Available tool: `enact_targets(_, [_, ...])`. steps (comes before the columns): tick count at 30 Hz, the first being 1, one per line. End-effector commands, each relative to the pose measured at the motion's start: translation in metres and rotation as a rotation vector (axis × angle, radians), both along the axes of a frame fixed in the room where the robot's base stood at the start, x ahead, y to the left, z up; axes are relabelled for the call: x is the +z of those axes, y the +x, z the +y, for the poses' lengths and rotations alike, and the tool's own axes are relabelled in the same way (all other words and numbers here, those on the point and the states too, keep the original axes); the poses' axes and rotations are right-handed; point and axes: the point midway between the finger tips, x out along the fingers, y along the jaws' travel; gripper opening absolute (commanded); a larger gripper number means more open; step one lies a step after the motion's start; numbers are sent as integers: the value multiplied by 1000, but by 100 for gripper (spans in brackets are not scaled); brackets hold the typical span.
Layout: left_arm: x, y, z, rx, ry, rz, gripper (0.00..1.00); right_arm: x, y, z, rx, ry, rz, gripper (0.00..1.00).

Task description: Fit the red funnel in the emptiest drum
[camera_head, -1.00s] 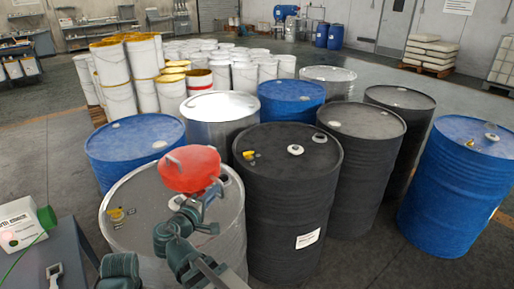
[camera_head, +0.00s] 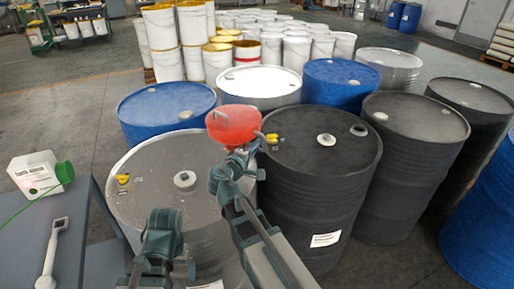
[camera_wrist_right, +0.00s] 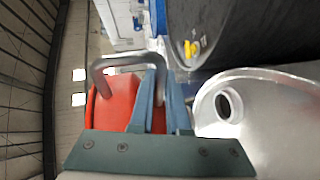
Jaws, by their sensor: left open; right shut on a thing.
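My right gripper (camera_head: 236,158) is shut on the handle of the red funnel (camera_head: 232,126). The funnel hangs above the gap between the front grey drum (camera_head: 140,200) and the black drum (camera_head: 310,190). In the right wrist view the funnel (camera_wrist_right: 112,102) is behind the fingers, with its grey handle between them. The grey drum has a pale ring (camera_head: 185,180) and a yellow fitting. In the wrist view a ring with a dark hole (camera_wrist_right: 228,104) shows on a silvery drum top. The black drum has a yellow fitting and a white fitting. My left gripper (camera_head: 172,268) is open, low over the grey drum's front. Fill levels do not show.
Blue drums (camera_head: 165,105), a shiny silver drum (camera_head: 258,88) and darker drums (camera_head: 415,115) crowd close around. A table (camera_head: 75,230) at the left holds a white box-like container (camera_head: 38,174) with a green cap. White pails stand behind. Open floor lies at far left.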

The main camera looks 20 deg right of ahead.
Motion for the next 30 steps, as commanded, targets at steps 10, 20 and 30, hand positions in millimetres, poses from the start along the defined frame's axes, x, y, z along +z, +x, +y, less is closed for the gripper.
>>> enact_targets(10, [-20,0,0,0,0,0,100,-18,49,-19,86,0,-12,0])
enact_targets(20, [-30,0,0,0,0,0,100,-28,48,-19,85,0,-12,0])
enact_targets(30, [-61,0,0,-1,0,0,100,-60,48,-19,85,0,-12,0])
